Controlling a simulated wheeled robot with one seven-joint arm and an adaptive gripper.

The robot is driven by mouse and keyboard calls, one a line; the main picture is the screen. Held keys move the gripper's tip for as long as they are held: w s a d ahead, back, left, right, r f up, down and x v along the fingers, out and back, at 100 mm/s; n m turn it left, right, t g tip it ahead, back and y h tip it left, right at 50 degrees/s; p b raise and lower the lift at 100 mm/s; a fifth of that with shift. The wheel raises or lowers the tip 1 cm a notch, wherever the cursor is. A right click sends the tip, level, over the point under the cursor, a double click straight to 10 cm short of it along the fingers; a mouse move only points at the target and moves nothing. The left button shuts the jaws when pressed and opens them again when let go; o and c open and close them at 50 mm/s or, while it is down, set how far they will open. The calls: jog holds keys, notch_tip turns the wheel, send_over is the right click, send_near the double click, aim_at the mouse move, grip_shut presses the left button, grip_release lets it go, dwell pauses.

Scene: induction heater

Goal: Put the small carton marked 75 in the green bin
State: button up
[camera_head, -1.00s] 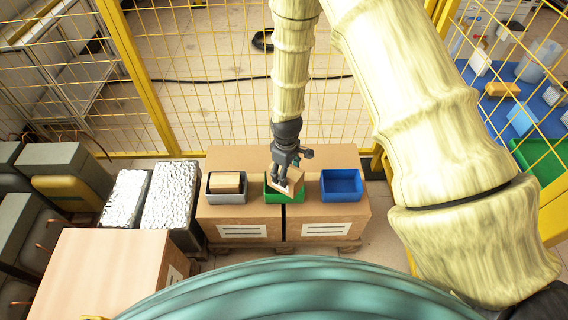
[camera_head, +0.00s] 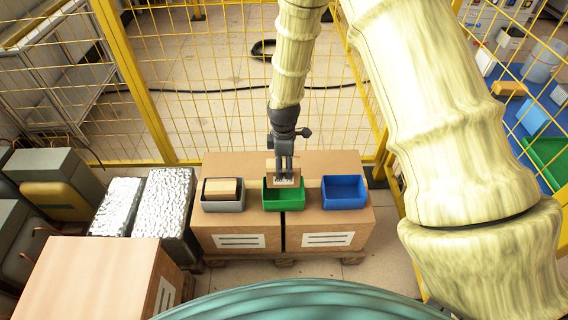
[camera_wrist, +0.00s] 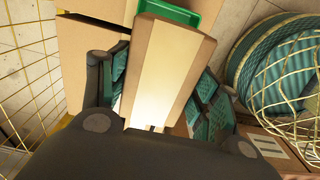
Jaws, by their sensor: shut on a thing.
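A small tan carton (camera_head: 285,182) with a pale printed face is held in my gripper (camera_head: 285,172). The carton fills the space between the two fingers in the wrist view (camera_wrist: 166,70); I cannot read a 75 on it. The green bin (camera_head: 284,202) stands in the middle of the row of bins. The carton appears over the rear part of this bin; I cannot tell how far it is above the rim. In the wrist view the green bin (camera_wrist: 175,12) shows beyond the carton's far end, partly hidden by it.
A grey bin (camera_head: 222,206) holding a tan carton (camera_head: 220,187) stands left of the green bin. An empty blue bin (camera_head: 344,196) stands right. All three sit on large cardboard boxes (camera_head: 240,225). Foil-wrapped blocks (camera_head: 163,205) stand left, yellow mesh fencing (camera_head: 230,60) behind.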

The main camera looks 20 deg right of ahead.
jog(key=shift+f+b, duration=1.55)
jog(key=shift+f, duration=2.15)
jog(key=o, duration=1.3)
jog(key=shift+o, duration=0.2)
jog(key=shift+r, duration=0.15)
notch_tip(320, 180, up, 12)
jog(key=shift+f, duration=0.1)
jog(key=shift+f, duration=0.1)
